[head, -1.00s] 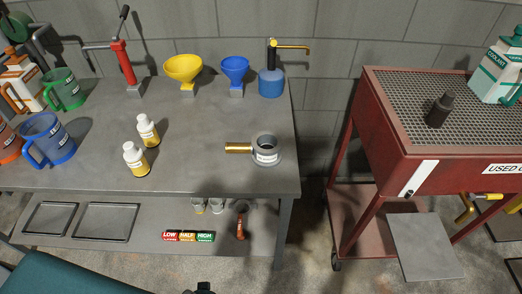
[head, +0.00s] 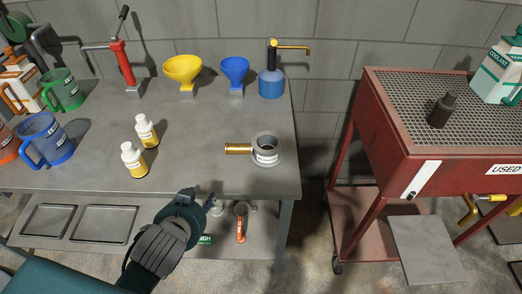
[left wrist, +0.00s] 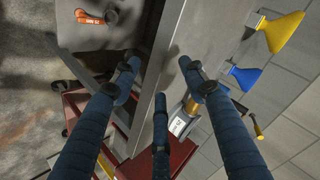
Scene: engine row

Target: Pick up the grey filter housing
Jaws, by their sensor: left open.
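The grey filter housing (head: 266,150) stands upright near the front right corner of the grey workbench, its round opening facing up. A white label is on its front and a brass cylinder (head: 238,149) sticks out to its left. My left gripper (head: 208,204) is open and empty, at the bench's front edge, lower and to the left of the housing and apart from it. In the left wrist view my open fingers (left wrist: 160,76) show, with the housing (left wrist: 180,124) partly hidden behind them. My right gripper is not in view.
Two white-and-yellow bottles (head: 134,160) stand left of the housing. A yellow funnel (head: 183,70), a blue funnel (head: 235,71) and a blue pump bottle (head: 271,84) stand behind. A red cart (head: 380,130) stands to the right. Bare bench surrounds the housing.

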